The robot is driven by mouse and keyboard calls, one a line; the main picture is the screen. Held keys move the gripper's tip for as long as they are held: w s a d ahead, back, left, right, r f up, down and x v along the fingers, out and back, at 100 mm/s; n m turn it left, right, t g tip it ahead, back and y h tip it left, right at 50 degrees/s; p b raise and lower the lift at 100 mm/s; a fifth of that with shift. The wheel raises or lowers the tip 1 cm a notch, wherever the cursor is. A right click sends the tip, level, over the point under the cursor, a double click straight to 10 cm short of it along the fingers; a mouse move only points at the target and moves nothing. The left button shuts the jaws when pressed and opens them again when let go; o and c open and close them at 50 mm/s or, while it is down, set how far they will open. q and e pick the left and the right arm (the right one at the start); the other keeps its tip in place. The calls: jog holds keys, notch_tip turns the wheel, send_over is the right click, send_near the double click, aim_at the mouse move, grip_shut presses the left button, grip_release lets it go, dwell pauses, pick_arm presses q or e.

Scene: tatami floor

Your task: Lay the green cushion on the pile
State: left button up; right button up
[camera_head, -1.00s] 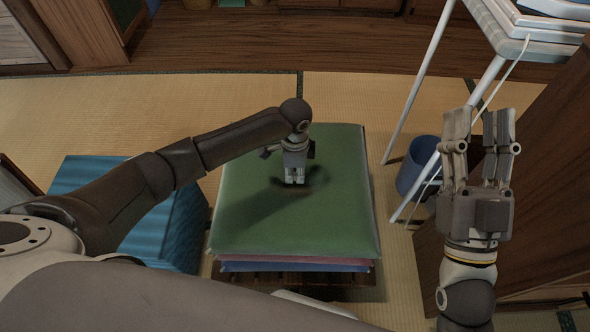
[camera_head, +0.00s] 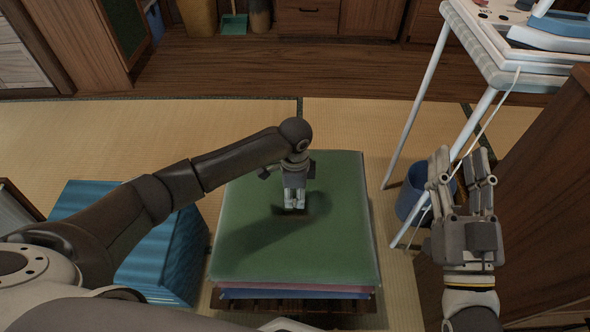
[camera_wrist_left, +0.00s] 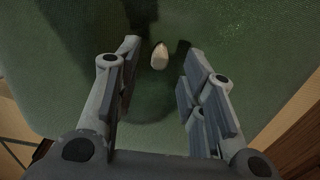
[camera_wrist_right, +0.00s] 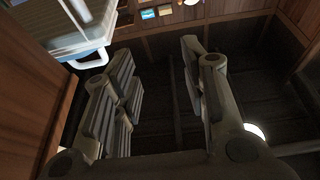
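The green cushion (camera_head: 250,195) lies flat on top of the pile, its edges close to those below; it fills much of the left wrist view (camera_wrist_left: 60,60). Under its front edge show a pink cushion (camera_head: 300,287) and a blue cushion (camera_head: 290,295). My left gripper (camera_head: 294,207) points down over the middle of the green cushion. Its fingers stand apart in the left wrist view (camera_wrist_left: 160,75), with a small pale knob (camera_wrist_left: 159,55) on the cushion showing between them. I cannot tell whether the fingers touch the cloth. My right gripper (camera_head: 458,165) is open and empty at the right.
The pile rests on a low wooden stand (camera_head: 300,305). A blue ribbed box (camera_head: 165,245) stands to its left. A white-legged ironing board (camera_head: 490,45), a blue bin (camera_head: 412,190) and a wooden cabinet (camera_head: 545,190) are at the right. Tatami behind the pile is clear.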

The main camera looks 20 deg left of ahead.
aim_at(295, 201)
pick_arm(q)
notch_tip(295, 201, up, 5)
jog(key=shift+f+p, duration=0.15)
jog(key=shift+p, duration=0.8)
notch_tip(295, 201, up, 5)
jog(key=p, duration=0.2)
jog(key=s+d+n+t+h, duration=0.5)
jog(key=s+d, duration=0.2)
jog(key=d, duration=0.4)
jog(key=s+a+r+n+t+y, duration=0.1)
jog(key=s+a+r+n+t, duration=0.1)
jog(key=a, duration=0.4)
jog(key=s+a+r+n+t+y, duration=0.2)
jog(key=s+a+r+n+t, duration=0.1)
jog(key=a+r+n, duration=0.1)
jog(key=a+n, duration=0.1)
jog(key=a, duration=0.1)
jog(key=shift+s+a+t, duration=0.3)
jog(key=shift+s+a, duration=0.1)
pick_arm(e)
jog(key=s+d+f+g+h, duration=0.1)
jog(key=s+f+g, duration=0.1)
jog(key=f+g, duration=0.3)
jog(key=s+d+f+g+h, duration=0.2)
jog(key=f+g, duration=0.3)
jog(key=f, duration=0.6)
jog(key=shift+d+f+g, duration=0.25)
jog(key=shift+f+g, duration=0.15)
jog(key=shift+s, duration=0.1)
